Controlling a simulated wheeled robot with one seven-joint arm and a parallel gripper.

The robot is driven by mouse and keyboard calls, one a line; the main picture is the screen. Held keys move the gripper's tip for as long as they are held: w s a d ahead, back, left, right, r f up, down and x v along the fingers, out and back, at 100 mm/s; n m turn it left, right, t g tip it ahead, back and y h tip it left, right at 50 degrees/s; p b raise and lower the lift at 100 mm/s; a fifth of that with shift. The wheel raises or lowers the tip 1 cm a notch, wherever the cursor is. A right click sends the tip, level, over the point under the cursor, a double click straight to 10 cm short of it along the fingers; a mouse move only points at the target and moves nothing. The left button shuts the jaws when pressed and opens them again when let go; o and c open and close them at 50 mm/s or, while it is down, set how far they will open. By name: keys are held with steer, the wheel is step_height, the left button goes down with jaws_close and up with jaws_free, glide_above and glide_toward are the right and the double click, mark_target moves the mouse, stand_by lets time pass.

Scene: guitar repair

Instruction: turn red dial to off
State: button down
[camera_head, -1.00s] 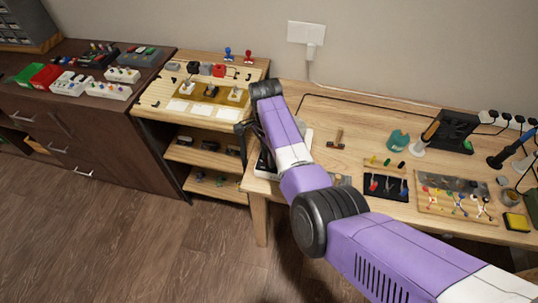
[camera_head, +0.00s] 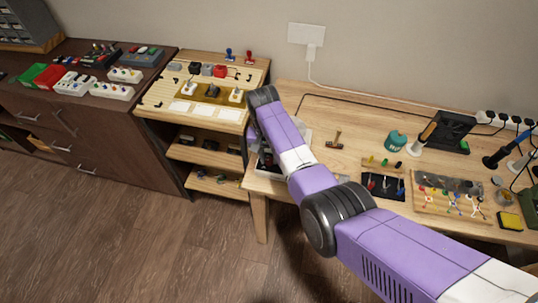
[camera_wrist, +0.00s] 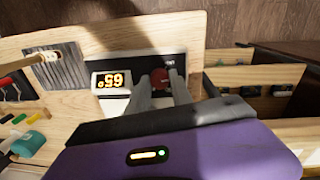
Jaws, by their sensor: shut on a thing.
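The red dial (camera_wrist: 160,79) shows in the wrist view on the dark front strip of a pale device (camera_wrist: 127,97). My gripper (camera_wrist: 161,84) has one finger on each side of the dial and is shut on it. The device's small black display (camera_wrist: 110,80) glows with orange digits, upside down in this view. In the head view the device (camera_head: 268,171) sits at the left end of the light wooden table, mostly behind my arm. The dial and my fingertips are hidden there.
A wooden shelf unit (camera_head: 207,152) with a wired board on top stands to the left. The floor in front is clear.

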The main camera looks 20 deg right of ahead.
mark_target(268, 160)
steer(key=n+p, duration=0.1)
steer(key=n, duration=0.3)
steer(key=shift+r+n, duration=0.1)
steer(key=shift+n, duration=0.3)
steer(key=n+p, duration=0.1)
steer(key=n, duration=0.3)
steer(key=shift+n+t, duration=0.3)
steer(key=c, duration=1.1)
jaws_free()
steer(key=shift+c, duration=0.2)
steer(key=shift+s+a+r, duration=0.1)
steer(key=shift+r, duration=1.85)
steer(key=shift+s+a+r, duration=0.1)
steer(key=shift+r, duration=1.8)
steer(key=shift+w, duration=0.1)
